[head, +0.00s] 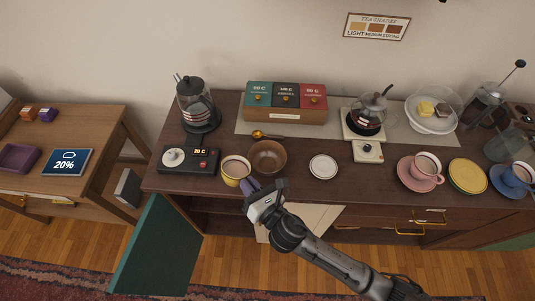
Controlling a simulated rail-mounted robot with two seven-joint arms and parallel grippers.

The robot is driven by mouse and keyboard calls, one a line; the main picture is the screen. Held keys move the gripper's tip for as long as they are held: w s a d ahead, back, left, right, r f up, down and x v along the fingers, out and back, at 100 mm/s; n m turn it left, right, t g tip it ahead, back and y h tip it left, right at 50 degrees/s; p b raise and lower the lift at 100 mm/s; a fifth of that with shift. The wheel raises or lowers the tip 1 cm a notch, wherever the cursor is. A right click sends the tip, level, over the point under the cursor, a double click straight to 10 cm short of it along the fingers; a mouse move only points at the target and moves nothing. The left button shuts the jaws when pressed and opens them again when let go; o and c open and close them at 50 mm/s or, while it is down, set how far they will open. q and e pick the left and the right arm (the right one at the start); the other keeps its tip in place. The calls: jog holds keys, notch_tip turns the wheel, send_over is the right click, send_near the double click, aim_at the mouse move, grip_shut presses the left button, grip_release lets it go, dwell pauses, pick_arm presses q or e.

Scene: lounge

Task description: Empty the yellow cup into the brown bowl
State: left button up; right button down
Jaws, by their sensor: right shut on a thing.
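The yellow cup (231,178) stands upright near the front edge of the dark cabinet top, with a pale brown liquid showing inside. The brown bowl (268,158) is just right of the cup and looks empty. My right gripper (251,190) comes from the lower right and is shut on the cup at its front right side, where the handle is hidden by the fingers. I cannot tell whether the cup touches the cabinet top. My left gripper is not in view.
A scale-like device (190,160) is left of the cup, with a kettle (197,106) behind it. A green cabinet door (158,248) hangs open below.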

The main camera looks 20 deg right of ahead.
jog(key=d+m+b, duration=0.1)
jog(key=d+r+m+b, duration=0.1)
jog(key=w+d+r+m+b, duration=0.1)
jog(key=m, duration=0.1)
jog(key=shift+d+r, duration=0.15)
jog(key=shift+d, duration=0.25)
jog(key=shift+d+m+b, duration=0.15)
jog(key=shift+m+b, duration=0.2)
jog(key=shift+m, duration=0.05)
jog(key=shift+w+d+r+m+b, duration=0.1)
jog(key=shift+d+r+m+b, duration=0.2)
jog(key=shift+m, duration=0.2)
jog(key=shift+m+b, duration=0.4)
jog(key=shift+b, duration=0.1)
jog(key=shift+r+m+b, duration=0.2)
jog(key=shift+m+b, duration=0.1)
jog(key=shift+m, duration=0.1)
dwell(0.4)
jog(key=shift+d+f+b, duration=0.1)
jog(key=shift+f+b, duration=0.05)
jog(key=shift+b, duration=0.2)
jog(key=shift+w+d+f+m+b, duration=0.1)
jog(key=shift+f+m+b, duration=0.2)
jog(key=shift+m+b, duration=0.4)
